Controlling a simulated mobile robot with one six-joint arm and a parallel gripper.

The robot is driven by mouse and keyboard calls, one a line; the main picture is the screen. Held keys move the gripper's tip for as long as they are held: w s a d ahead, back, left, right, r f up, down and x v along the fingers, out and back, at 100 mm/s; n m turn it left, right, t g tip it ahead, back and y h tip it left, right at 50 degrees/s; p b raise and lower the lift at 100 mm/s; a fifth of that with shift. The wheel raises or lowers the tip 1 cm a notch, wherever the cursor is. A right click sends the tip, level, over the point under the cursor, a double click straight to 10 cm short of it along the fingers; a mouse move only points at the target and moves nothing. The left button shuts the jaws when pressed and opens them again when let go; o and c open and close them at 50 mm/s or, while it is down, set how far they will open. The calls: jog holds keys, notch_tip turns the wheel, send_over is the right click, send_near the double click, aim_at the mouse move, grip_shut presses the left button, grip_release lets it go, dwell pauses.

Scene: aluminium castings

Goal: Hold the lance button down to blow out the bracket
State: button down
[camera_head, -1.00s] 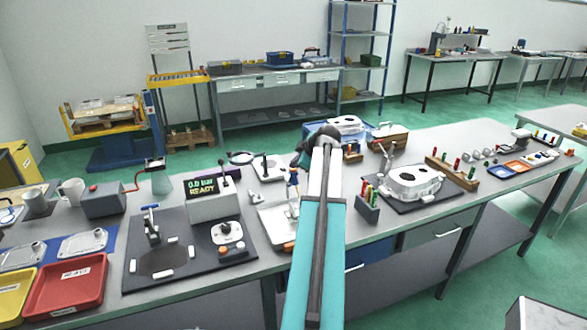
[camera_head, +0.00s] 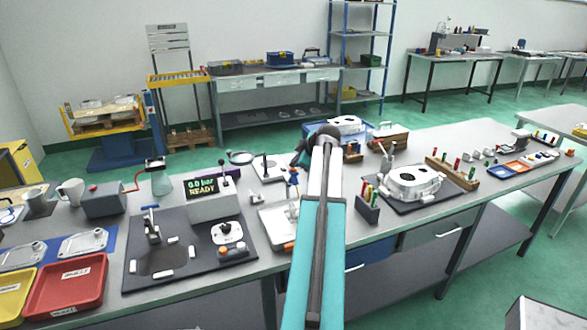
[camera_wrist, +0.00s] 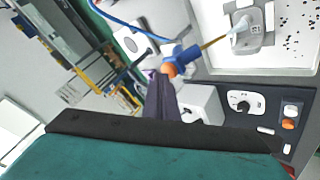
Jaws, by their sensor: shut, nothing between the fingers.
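My gripper (camera_wrist: 164,92) shows in the wrist view as dark, closed fingers with nothing between them. Their tips are at the orange button (camera_wrist: 169,70) of the blue air lance (camera_wrist: 186,57); I cannot tell whether they touch or press it. The lance's thin brass tube runs toward a pale grey bracket (camera_wrist: 247,40) on a white tray (camera_wrist: 295,62). Dark specks lie on the tray beside the bracket. In the head view the blue lance (camera_head: 292,179) stands over the tray (camera_head: 268,225), and my arm hides part of this area.
A dark mat (camera_head: 135,280) with a clamp and a red tray (camera_head: 68,288) lie further left. A rack of coloured tools (camera_head: 367,210) and a white casting (camera_head: 415,182) stand right of my arm.

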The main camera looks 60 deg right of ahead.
aim_at(296, 170)
jog(key=shift+r, duration=0.8)
notch_tip(296, 170, up, 5)
jog(key=shift+r+p, duration=0.1)
jog(key=shift+p, duration=0.7)
jog(key=shift+s, duration=0.1)
dwell(0.4)
